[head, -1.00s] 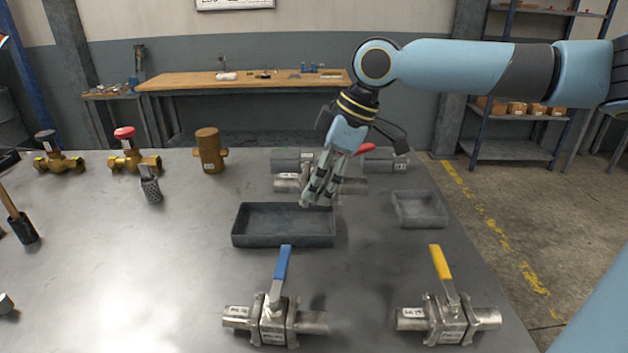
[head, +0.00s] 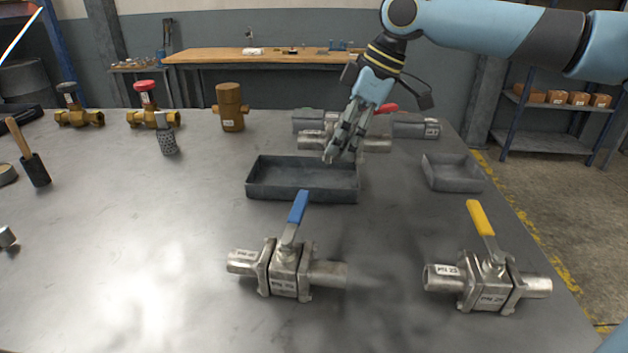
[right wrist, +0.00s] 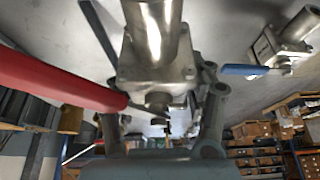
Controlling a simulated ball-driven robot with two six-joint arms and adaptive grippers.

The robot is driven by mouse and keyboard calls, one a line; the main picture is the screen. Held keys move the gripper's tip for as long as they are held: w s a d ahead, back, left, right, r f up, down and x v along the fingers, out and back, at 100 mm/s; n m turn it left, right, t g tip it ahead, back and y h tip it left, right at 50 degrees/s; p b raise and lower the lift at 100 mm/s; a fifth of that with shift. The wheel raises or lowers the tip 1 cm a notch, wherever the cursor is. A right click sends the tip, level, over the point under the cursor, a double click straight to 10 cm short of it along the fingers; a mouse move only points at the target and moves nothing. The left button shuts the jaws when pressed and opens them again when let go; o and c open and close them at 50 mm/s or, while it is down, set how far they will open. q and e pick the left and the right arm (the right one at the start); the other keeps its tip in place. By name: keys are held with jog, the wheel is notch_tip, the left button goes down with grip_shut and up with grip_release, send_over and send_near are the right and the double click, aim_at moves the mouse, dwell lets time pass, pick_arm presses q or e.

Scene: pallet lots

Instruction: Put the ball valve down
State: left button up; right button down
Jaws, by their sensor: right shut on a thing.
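The ball valve with a red handle (head: 386,108) has a silver body and pipe ends (head: 376,145). In the head view it lies behind the dark tray, partly hidden by my right gripper (head: 333,157). In the right wrist view the right gripper (right wrist: 165,125) is shut on this valve, with the steel body (right wrist: 155,50) between the fingers and the red handle (right wrist: 55,80) to the left. I cannot tell whether the valve touches the tabletop. My left gripper is not in view.
A shallow dark tray (head: 300,196) and a smaller tray (head: 455,186) stand on the steel table. Grey blocks (head: 415,128) are behind the held valve. A blue-handled valve (head: 285,270) and a yellow-handled valve (head: 490,285) stand in front. Brass valves (head: 152,119) stand back left.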

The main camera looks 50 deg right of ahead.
jog(key=w+f, duration=0.1)
jog(key=w, duration=0.1)
jog(key=w+f, duration=0.1)
jog(key=w, duration=0.1)
jog(key=w+f+b, duration=0.1)
jog(key=w+f, duration=0.1)
jog(key=w, duration=0.1)
jog(key=shift+a, duration=0.15)
notch_tip(320, 180, down, 4)
jog(key=shift+f+b, duration=0.1)
jog(key=shift+b, duration=0.2)
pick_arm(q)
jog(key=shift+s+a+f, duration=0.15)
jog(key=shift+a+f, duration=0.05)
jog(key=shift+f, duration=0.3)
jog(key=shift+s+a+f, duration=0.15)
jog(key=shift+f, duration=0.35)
pick_arm(e)
jog(key=c, duration=0.7)
grip_release()
jog(key=shift+s+f, duration=0.1)
jog(key=shift+c, duration=0.2)
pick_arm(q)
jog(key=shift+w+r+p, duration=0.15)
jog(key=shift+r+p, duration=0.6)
pick_arm(e)
jog(key=v, duration=1.2)
